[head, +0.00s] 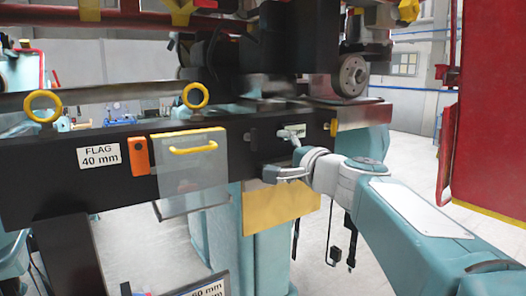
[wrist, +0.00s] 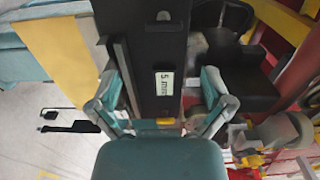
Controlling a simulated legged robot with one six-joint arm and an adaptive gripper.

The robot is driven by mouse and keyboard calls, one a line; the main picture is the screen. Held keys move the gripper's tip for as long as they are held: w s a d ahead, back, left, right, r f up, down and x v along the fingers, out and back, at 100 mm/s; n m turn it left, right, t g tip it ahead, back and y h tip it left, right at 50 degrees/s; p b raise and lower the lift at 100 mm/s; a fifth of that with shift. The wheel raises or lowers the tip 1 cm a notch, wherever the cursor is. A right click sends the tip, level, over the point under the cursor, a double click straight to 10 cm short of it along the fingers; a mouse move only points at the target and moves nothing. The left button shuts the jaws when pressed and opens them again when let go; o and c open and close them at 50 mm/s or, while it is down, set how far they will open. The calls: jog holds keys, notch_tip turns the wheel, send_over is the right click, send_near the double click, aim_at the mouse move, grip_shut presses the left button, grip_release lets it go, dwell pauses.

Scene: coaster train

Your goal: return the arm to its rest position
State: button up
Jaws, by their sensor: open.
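My arm (head: 415,215) reaches in from the lower right of the head view, teal and white, bent at the wrist. My gripper (head: 277,172) is in front of the black beam (head: 100,195), below a grey handle (head: 292,133). In the wrist view my gripper (wrist: 160,88) has its two fingers spread apart. Nothing is held between them. Beyond them is the beam's dark face with a white label (wrist: 165,83) reading "5 mm". Whether the fingers touch the beam I cannot tell.
A clear panel with a yellow handle (head: 193,148) and an orange block (head: 139,156) are on the beam. A yellow plate (head: 275,208) hangs beneath it. A red panel (head: 490,110) stands at the right, near my arm. Open floor (head: 410,165) shows between.

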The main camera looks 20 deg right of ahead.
jog(key=s+a+f+n+g, duration=0.75)
jog(key=s+f, duration=0.35)
jog(key=f, duration=0.2)
jog(key=s+d+f+n+g+h, duration=0.4)
jog(key=s+f+n+h, duration=0.1)
jog(key=s+f, duration=0.9)
jog(key=shift+s+f+n+h, duration=0.25)
jog(key=shift+f+n+h, duration=0.05)
jog(key=shift+n, duration=0.55)
